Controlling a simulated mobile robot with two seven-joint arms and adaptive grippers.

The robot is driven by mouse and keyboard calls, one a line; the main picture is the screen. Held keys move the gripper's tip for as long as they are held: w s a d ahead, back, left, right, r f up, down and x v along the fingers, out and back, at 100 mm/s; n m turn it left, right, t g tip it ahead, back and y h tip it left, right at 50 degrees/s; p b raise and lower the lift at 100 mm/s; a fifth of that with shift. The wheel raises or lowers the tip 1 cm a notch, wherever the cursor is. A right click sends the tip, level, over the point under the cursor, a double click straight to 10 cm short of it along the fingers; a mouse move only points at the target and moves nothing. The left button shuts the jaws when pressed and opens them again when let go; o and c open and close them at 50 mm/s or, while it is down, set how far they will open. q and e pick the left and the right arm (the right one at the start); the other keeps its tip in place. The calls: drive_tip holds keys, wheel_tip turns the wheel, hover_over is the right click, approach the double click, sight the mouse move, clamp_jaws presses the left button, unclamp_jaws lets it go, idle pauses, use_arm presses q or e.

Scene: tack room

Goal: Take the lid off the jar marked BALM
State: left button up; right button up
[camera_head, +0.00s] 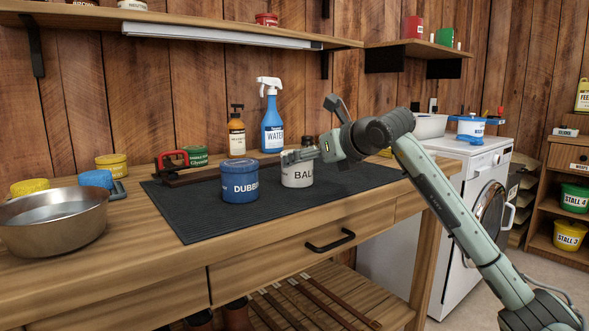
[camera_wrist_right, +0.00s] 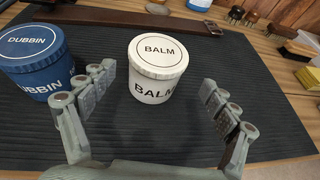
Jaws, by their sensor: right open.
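The white jar marked BALM (camera_head: 297,175) stands upright on the dark mat, partly hidden by my right gripper in the head view. In the right wrist view the jar (camera_wrist_right: 153,88) has its white lid (camera_wrist_right: 158,52) on, with BALM printed on top. My right gripper (camera_wrist_right: 156,98) is open, with one finger on each side of the jar and visible gaps to both. In the head view my right gripper (camera_head: 303,155) is level with the jar's upper part. My left gripper is in neither view.
The blue DUBBIN jar (camera_head: 240,183) stands just left of the BALM jar, close to one finger. A blue spray bottle (camera_head: 272,124) and brown bottle (camera_head: 237,135) stand behind. A metal bowl (camera_head: 52,222) is at the left. The front of the mat (camera_head: 205,222) is clear.

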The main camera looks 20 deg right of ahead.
drive_tip(key=x, duration=0.5)
drive_tip(key=shift+w+a+f, duration=0.1)
drive_tip(key=shift+a+f, duration=0.1)
drive_tip(key=shift+a, duration=0.05)
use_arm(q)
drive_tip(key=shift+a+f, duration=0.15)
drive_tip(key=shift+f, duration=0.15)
use_arm(e)
drive_tip(key=c, duration=1.5)
drive_tip(key=shift+r, duration=0.1)
